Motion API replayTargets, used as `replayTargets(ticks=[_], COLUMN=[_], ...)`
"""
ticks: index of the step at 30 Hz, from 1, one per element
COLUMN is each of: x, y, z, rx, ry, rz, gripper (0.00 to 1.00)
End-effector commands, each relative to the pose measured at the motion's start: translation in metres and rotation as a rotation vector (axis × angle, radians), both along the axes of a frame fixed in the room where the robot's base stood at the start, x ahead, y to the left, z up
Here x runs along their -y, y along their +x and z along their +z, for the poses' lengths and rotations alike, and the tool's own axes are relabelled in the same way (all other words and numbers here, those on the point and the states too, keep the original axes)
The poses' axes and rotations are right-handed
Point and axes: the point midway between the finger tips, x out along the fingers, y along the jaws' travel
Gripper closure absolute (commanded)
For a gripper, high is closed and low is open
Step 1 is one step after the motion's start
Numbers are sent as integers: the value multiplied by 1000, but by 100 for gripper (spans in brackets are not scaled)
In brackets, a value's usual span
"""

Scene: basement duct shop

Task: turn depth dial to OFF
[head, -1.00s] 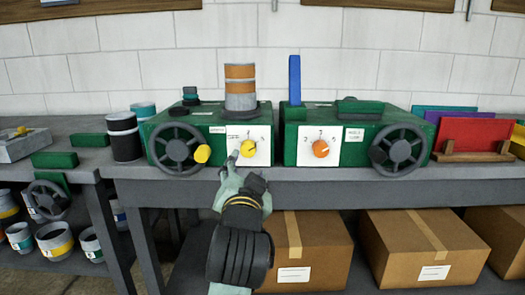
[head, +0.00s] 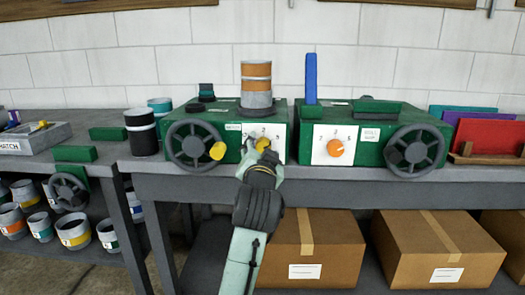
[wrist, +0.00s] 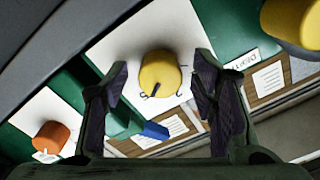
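A yellow dial (head: 262,144) with a dark pointer line sits on a white plate (head: 280,132) on the left green machine (head: 231,144). My gripper (head: 262,157) is at the dial's front and partly hides it. In the wrist view the yellow dial (wrist: 160,74) stands between the two spread fingers of my gripper (wrist: 160,82), with a gap on each side. Its pointer aims toward the bottom of that picture, near partly hidden characters. A small label (wrist: 243,62) beside the plate is hard to read. I cannot make out OFF.
The right green machine (head: 378,153) has an orange dial (head: 335,148) and a handwheel (head: 415,151). A handwheel (head: 190,146) with a yellow knob (head: 217,151) is just left of the yellow dial. Cardboard boxes (head: 305,245) fill the shelf below.

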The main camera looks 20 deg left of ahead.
Motion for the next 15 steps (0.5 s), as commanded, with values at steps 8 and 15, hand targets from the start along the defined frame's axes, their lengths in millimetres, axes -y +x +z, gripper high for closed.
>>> replayTargets(ticks=[8,15], x=[0,0], y=[0,0], z=[0,0], rx=[0,0], ry=[0,0], rz=[0,0], gripper=[67,83])
